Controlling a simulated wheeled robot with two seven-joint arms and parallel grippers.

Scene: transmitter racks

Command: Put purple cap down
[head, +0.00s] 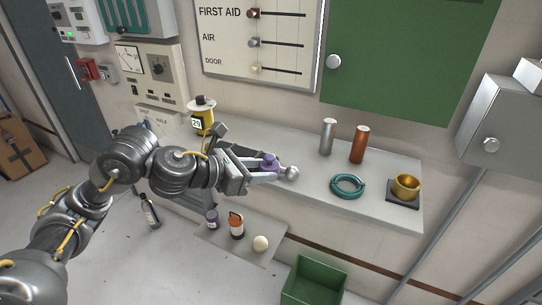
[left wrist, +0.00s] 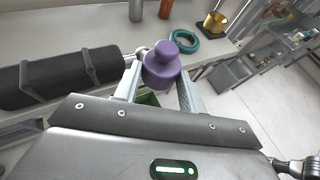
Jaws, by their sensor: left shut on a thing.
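The purple cap (head: 268,163) is held between the fingers of my left gripper (head: 266,172) in the head view, over the front part of the grey shelf (head: 395,200). In the left wrist view, the purple cap (left wrist: 161,66) sits with its round knob up between the two fingertips of the left gripper (left wrist: 160,78). The left gripper is shut on it. Whether the cap touches the shelf cannot be told. My right gripper does not show.
A silver ball-ended part (head: 289,173) lies just past the fingertips. A silver cylinder (head: 327,137), a copper cylinder (head: 359,144), a teal ring (head: 347,186) and a gold cup (head: 406,186) stand on the shelf. A lower shelf (head: 262,227) holds small bottles. A green bin (head: 314,282) is below.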

